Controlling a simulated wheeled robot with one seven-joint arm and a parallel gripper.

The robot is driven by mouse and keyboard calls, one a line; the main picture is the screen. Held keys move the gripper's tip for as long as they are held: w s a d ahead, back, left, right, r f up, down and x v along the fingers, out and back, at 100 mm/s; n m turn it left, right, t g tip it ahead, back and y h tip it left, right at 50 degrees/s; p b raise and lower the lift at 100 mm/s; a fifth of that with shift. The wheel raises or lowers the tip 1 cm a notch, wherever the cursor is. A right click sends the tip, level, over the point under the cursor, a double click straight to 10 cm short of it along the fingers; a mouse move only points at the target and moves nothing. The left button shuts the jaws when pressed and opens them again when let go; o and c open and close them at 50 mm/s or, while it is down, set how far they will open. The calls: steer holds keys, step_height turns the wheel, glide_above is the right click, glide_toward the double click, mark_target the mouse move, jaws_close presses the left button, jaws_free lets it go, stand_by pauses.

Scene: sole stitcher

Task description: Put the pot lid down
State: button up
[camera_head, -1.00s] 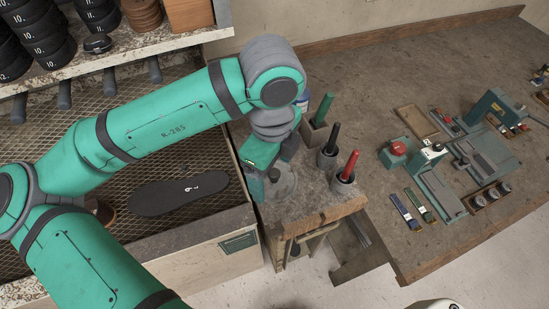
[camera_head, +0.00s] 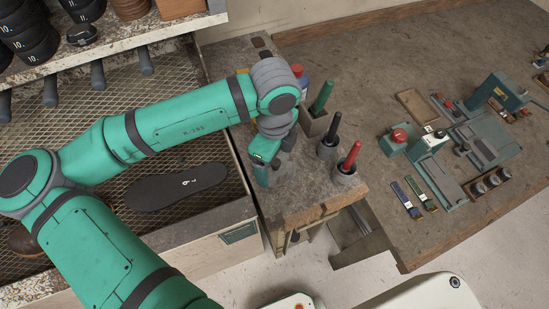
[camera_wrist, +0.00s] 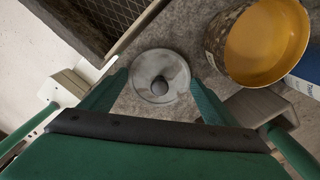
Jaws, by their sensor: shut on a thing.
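The pot lid (camera_wrist: 148,63) is a round grey disc with a dark round knob. In the wrist view it lies between the fingers of my gripper (camera_wrist: 160,80), which is shut on it with one finger at each side. In the head view my gripper (camera_head: 270,172) points down at the left part of the small stone-topped bench (camera_head: 310,195); the lid is mostly hidden there. I cannot tell whether the lid touches the bench. In the wrist view an open pot (camera_wrist: 262,42) with amber contents stands to the upper right of the lid, apart from it.
Holders with a green tool (camera_head: 322,97), a black tool (camera_head: 333,130) and a red tool (camera_head: 350,157) stand to the right. A blue bottle (camera_head: 302,95) is behind. A mesh tray with a black sole (camera_head: 178,186) lies left. The bench front is clear.

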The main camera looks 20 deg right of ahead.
steer(key=shift+f, duration=0.1)
steer(key=o, duration=1)
step_height(320, 180, up, 12)
steer(key=shift+r, duration=0.15)
steer(key=shift+a, duration=0.1)
